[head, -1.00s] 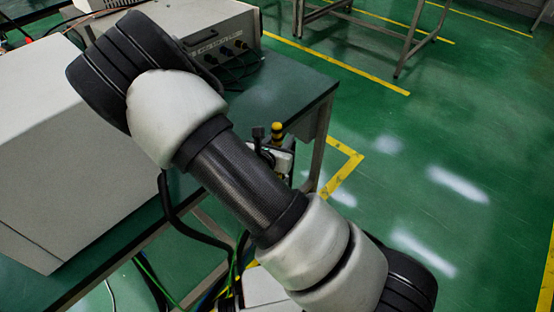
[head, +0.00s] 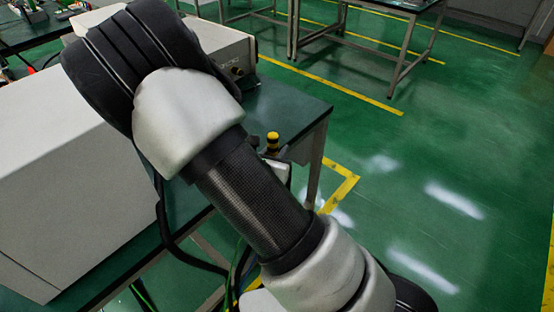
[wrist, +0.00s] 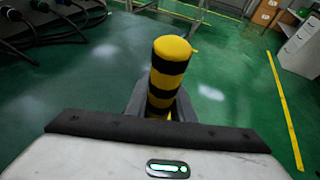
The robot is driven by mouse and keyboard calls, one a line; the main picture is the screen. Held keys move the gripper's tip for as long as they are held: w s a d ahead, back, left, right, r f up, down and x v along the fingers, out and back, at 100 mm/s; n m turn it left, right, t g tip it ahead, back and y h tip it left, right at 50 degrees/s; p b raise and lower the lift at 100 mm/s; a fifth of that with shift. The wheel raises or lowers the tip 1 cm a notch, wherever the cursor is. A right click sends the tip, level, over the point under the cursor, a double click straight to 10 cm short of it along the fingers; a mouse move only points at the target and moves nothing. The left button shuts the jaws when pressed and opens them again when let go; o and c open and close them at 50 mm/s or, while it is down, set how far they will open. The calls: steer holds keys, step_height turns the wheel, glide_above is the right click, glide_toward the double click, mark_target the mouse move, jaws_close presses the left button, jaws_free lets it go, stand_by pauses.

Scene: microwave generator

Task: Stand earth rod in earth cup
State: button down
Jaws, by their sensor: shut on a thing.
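The earth rod (wrist: 168,75) shows in the wrist view as a thick grip with yellow and black bands. My gripper (wrist: 160,108) is shut on it, with dark fingers on both sides. The rod's yellow and black top (head: 272,140) also shows in the head view, close to upright, beside the table's right end and partly behind my arm. The rod's lower part is hidden. I cannot make out the earth cup in either view.
A green-topped table (head: 300,115) carries a large grey box (head: 70,190) and an instrument (head: 232,45) behind my arm. Dark cables (wrist: 60,22) show at the wrist view's upper left. Green floor (head: 420,160) with yellow lines is open to the right.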

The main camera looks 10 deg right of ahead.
mark_target(272, 137)
step_height(272, 137, up, 7)
steer(key=p, duration=0.3)
